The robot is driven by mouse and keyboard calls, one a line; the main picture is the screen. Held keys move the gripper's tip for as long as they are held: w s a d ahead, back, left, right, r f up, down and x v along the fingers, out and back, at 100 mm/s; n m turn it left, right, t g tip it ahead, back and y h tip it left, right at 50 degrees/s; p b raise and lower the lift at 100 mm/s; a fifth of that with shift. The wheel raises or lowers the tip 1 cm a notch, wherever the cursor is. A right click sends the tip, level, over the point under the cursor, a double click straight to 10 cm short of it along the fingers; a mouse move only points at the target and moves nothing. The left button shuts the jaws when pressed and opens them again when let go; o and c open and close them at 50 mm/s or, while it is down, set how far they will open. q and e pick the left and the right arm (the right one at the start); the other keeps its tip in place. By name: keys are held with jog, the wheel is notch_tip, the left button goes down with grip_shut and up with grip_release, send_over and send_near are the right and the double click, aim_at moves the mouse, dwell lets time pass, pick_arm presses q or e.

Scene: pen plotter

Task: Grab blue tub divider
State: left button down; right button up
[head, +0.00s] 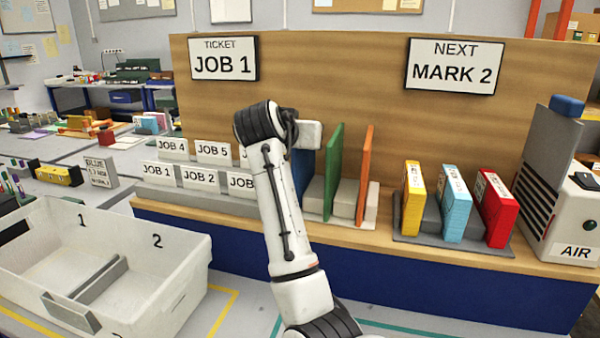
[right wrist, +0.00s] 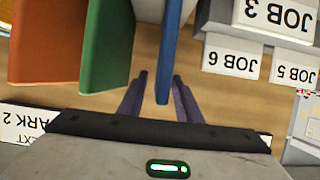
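The blue divider (head: 302,172) stands upright in a grey rack left of the green divider (head: 334,170) and the orange divider (head: 366,175). My right arm partly covers it in the head view. In the right wrist view the blue divider (right wrist: 170,55) reaches in between the two dark fingers of my right gripper (right wrist: 160,75). The fingers are apart, one on each side of it. A gap shows on the left finger's side; I cannot tell whether the right finger touches it. My left gripper is not in view.
A white tub (head: 185,285) with numbered compartments stands at the lower left. Job cards (head: 198,178) stand left of the rack. Yellow, light blue and red blocks (head: 452,205) stand to the right, before a grey AIR machine (head: 575,215). A wooden panel (head: 300,70) rises behind.

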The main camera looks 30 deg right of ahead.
jog(key=shift+d, duration=0.15)
grip_shut()
jog(key=shift+r, duration=0.15)
